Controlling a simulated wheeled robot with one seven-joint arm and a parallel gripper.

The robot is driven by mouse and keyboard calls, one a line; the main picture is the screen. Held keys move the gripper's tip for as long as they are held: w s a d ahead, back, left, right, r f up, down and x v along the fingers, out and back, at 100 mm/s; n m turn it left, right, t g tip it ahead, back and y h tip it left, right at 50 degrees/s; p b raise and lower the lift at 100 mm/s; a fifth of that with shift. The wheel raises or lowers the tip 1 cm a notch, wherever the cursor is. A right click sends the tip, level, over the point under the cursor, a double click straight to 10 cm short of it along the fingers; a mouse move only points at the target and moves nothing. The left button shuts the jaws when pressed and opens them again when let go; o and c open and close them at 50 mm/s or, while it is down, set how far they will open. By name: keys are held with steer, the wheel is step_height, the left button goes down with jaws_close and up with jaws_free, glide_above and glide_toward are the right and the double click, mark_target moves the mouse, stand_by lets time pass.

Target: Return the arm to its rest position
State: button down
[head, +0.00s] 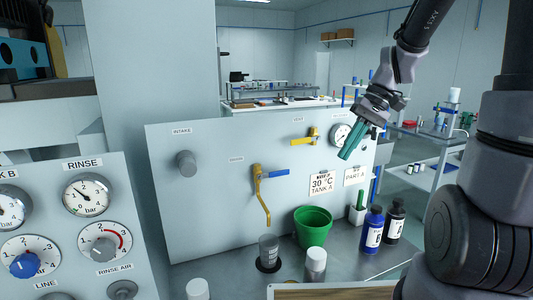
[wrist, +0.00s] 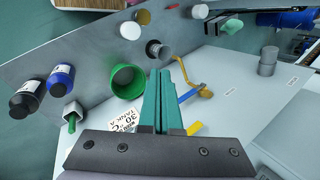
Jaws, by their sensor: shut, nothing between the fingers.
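My gripper (head: 351,146) is at the upper right of the head view, with its teal fingers pointing down and left in front of the panel fixture (head: 205,220). The fingers are together and hold nothing. In the wrist view the shut fingers (wrist: 165,75) point up the picture, over the view of the panel and bench. My arm comes down from the top right of the head view and is raised above the bench.
A green bucket (head: 312,227), a blue bottle (head: 373,230), a black bottle (head: 394,222) and a grey cup (head: 268,250) stand on the bench. A blue-handled valve (head: 270,173), a yellow valve (head: 306,138) and a gauge (head: 341,135) are on the panel. Shelving (head: 430,165) stands at right.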

steer(key=s+d+r+m+t+h, duration=0.1)
steer(key=s+d+r+m+t, duration=0.1)
steer(key=r, duration=0.4)
steer(key=s+d+r+m+t+h, duration=0.2)
steer(key=s+d+r+t, duration=0.1)
steer(key=s+r+t, duration=0.2)
step_height(320, 180, up, 2)
steer(key=shift+s+r+t+h, duration=0.1)
steer(key=shift+s+t+h, duration=0.2)
steer(key=shift+t, duration=0.4)
